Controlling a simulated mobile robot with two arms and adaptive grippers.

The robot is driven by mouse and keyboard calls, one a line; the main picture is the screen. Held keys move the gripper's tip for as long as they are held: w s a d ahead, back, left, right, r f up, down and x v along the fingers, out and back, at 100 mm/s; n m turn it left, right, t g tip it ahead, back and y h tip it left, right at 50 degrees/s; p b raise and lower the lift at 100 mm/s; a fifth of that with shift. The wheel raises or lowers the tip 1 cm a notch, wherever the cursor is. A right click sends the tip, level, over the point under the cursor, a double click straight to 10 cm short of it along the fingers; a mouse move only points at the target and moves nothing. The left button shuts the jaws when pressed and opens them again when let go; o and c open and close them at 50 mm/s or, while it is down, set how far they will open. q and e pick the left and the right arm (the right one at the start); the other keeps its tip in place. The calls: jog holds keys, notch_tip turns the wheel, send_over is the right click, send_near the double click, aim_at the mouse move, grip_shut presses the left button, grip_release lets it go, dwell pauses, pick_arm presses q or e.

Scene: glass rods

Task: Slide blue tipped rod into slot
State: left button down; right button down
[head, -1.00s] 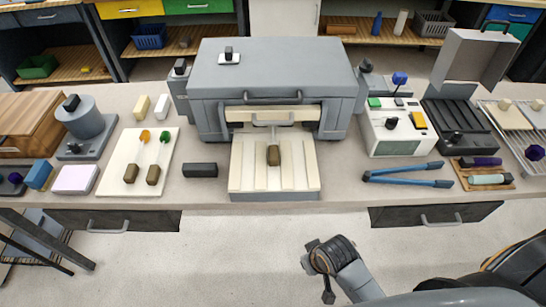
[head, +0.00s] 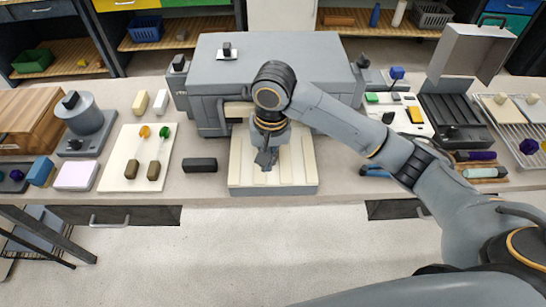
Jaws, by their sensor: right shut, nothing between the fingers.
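A cream slotted tray (head: 300,165) sticks out of the front of the grey box-shaped machine (head: 262,75). My right gripper (head: 265,165) points down over the middle of the tray, shut, with nothing seen in it. My right arm hides the machine's opening and part of the slots. The rod with a brown handle that lay in a middle slot is now hidden behind the gripper; its tip colour cannot be told. Two rods, one orange tipped (head: 144,131) and one green tipped (head: 164,132), lie on a white board (head: 122,180) at the left. My left gripper is not in view.
A dark block (head: 199,165) lies between board and tray. A white device (head: 372,110) with a blue knob (head: 397,72) above it stands at the right, partly behind my arm. Blue-handled tongs (head: 374,172) are mostly covered by my arm. The tray's right part is clear.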

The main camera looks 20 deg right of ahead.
aim_at(273, 171)
jog(key=shift+m+h, duration=0.4)
jog(key=shift+m, duration=0.3)
jog(key=f, duration=0.2)
jog(key=w+d+f+p, duration=0.1)
jog(key=f, duration=0.2)
jog(key=d+f, duration=0.1)
jog(key=f, duration=0.1)
jog(key=shift+w+d+f+p, duration=0.15)
jog(key=shift+w+f+p, duration=0.05)
jog(key=shift+p, duration=0.2)
jog(key=w, duration=0.2)
jog(key=shift+w+d+r+p, duration=0.2)
jog(key=shift+w+d+p, duration=0.1)
jog(key=shift+p, duration=0.05)
jog(key=shift+w+d+f, duration=0.1)
jog(key=shift+w+d, duration=0.1)
jog(key=shift+w, duration=0.5)
jog(key=shift+w+d, duration=0.25)
jog(key=shift+w, duration=0.65)
jog(key=shift+w+d, duration=0.25)
jog(key=shift+w, duration=0.6)
jog(key=shift+s+p, duration=0.1)
jog(key=shift+p, duration=0.2)
